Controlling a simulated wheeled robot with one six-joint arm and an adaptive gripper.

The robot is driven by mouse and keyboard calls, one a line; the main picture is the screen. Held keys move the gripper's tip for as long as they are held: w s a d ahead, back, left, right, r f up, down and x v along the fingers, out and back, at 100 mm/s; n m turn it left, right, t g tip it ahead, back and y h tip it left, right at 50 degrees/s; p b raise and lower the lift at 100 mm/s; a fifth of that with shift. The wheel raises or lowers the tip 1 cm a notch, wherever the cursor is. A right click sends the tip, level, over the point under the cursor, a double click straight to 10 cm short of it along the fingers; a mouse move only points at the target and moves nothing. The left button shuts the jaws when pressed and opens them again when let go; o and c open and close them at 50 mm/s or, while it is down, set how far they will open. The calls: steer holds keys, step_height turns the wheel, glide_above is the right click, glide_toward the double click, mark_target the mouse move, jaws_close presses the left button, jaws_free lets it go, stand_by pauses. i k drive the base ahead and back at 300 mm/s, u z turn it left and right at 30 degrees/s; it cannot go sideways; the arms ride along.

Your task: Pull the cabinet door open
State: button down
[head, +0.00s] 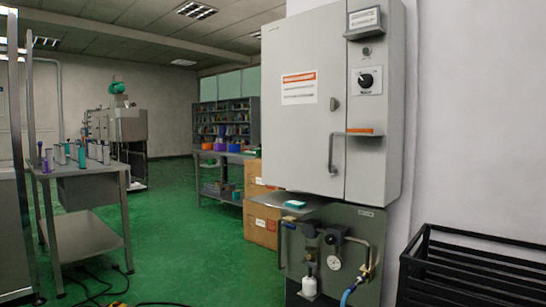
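The grey cabinet (378,170) is mounted on the wall right of centre in the head view. Its wide door (300,140) looks shut, flush with the front, and carries a white and orange label (299,88). A bent metal bar handle (332,155) stands out near the door's right edge. A small dark latch (335,104) sits above it. My gripper is not in view.
A shelf (285,200) and a panel with a gauge, valves and hoses (333,262) are below the cabinet. A black slatted crate (470,270) stands at lower right. Cardboard boxes (262,215) stand behind. A metal bench (85,175) is at left; green floor (190,240) lies open between, with cables.

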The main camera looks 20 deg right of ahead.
mark_target(305, 56)
steer(key=u, duration=0.05)
steer(key=i, duration=1.3)
steer(key=z, duration=0.65)
